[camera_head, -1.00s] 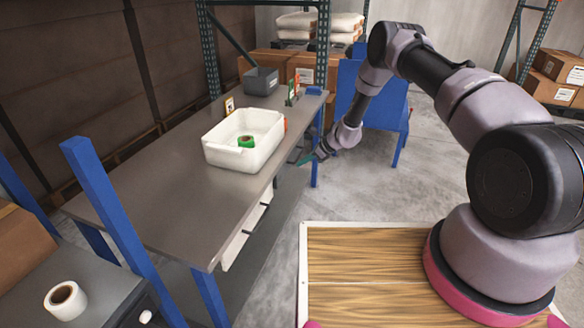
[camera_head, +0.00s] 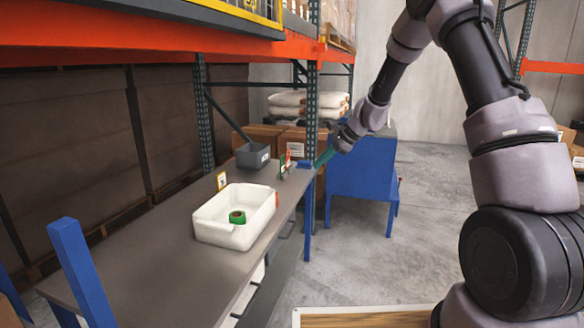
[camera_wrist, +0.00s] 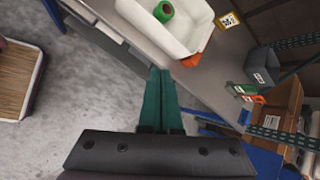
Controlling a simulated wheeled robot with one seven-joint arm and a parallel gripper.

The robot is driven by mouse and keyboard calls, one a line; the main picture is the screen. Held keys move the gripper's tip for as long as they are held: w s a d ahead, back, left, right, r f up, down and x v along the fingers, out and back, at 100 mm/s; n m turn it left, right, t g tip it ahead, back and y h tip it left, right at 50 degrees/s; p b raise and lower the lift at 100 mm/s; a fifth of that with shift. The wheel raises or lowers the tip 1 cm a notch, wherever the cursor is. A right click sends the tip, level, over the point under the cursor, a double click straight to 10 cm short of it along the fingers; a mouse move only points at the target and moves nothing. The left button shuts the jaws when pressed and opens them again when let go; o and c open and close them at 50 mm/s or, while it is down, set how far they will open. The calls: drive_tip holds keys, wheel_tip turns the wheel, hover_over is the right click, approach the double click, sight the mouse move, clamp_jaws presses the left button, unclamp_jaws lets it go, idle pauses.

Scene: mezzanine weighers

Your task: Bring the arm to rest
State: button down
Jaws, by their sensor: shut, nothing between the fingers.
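My arm reaches up and out over the right side of the head view, clear of the table. My gripper (camera_head: 325,157) is at its end, near the table's right edge and in front of the blue stand in that view. In the wrist view the two green fingers of my gripper (camera_wrist: 162,75) lie side by side, shut, with nothing between them. The fingertips point toward the table edge and the white bin, apart from both as far as I can tell.
A white bin (camera_head: 205,231) with a green roll (camera_head: 237,217) stands on the grey table (camera_head: 150,265). A grey box (camera_head: 252,157) and small cards are farther back. A blue stand (camera_head: 362,180) is beyond the table. Open concrete floor (camera_head: 430,220) lies to the right.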

drive_tip(key=s+d+r+n+t+h, duration=0.1)
drive_tip(key=s+d+r+n, duration=0.25)
drive_tip(key=s+r, duration=0.6)
drive_tip(key=s+d+r+n+h, duration=0.1)
drive_tip(key=s+d+r+n, duration=0.25)
drive_tip(key=s+r, duration=0.6)
drive_tip(key=s+d+r+n+t+h, duration=0.1)
drive_tip(key=s+d, duration=0.3)
drive_tip(key=s, duration=0.4)
drive_tip(key=s+d+r+n+t+h, duration=0.2)
drive_tip(key=s+d+r, duration=0.2)
drive_tip(key=s, duration=0.5)
drive_tip(key=shift+s+d+h, duration=0.15)
drive_tip(key=shift+s+h, duration=0.05)
drive_tip(key=shift+h, duration=0.1)
